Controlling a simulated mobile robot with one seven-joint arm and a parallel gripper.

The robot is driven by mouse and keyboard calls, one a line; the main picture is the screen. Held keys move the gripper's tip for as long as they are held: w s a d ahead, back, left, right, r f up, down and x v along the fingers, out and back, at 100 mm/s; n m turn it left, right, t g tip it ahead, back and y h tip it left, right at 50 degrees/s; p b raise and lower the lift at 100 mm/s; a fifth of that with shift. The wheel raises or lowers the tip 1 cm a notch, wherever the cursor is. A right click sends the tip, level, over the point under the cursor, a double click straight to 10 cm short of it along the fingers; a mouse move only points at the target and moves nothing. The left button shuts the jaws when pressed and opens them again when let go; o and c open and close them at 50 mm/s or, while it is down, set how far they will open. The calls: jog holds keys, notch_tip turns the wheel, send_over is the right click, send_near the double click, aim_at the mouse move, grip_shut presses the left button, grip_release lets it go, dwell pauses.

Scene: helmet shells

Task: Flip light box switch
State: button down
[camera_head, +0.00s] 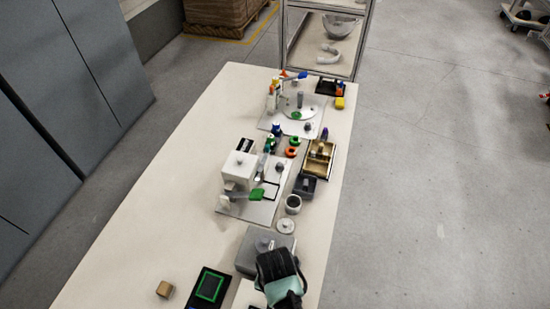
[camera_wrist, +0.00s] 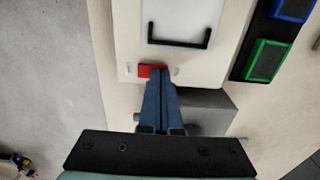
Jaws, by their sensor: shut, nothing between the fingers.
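The light box (camera_wrist: 123,45) is a cream-white box with a bright white panel and a black U-shaped bracket in the wrist view. Its red switch (camera_wrist: 152,71) sits on the edge nearest my gripper. My gripper (camera_wrist: 160,80) has blue fingers closed together and empty. Their tips are right at the red switch and cover its lower part; I cannot tell whether they touch it. In the head view my gripper (camera_head: 278,266) is over the front end of the table, and a pale corner of the light box (camera_head: 243,294) shows beside it. The switch is hidden there.
A grey box (camera_head: 256,246) stands just beyond my gripper.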

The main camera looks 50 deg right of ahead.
jog(key=shift+w+f, duration=0.1)
jog(key=shift+f, duration=0.25)
jog(key=shift+a, duration=0.1)
jog(key=shift+f, duration=0.1)
jog(key=shift+s, duration=0.25)
jog(key=shift+s+d+p, duration=0.35)
jog(key=shift+s+p, duration=0.25)
jog(key=shift+s, duration=0.15)
jog(key=shift+r, duration=0.2)
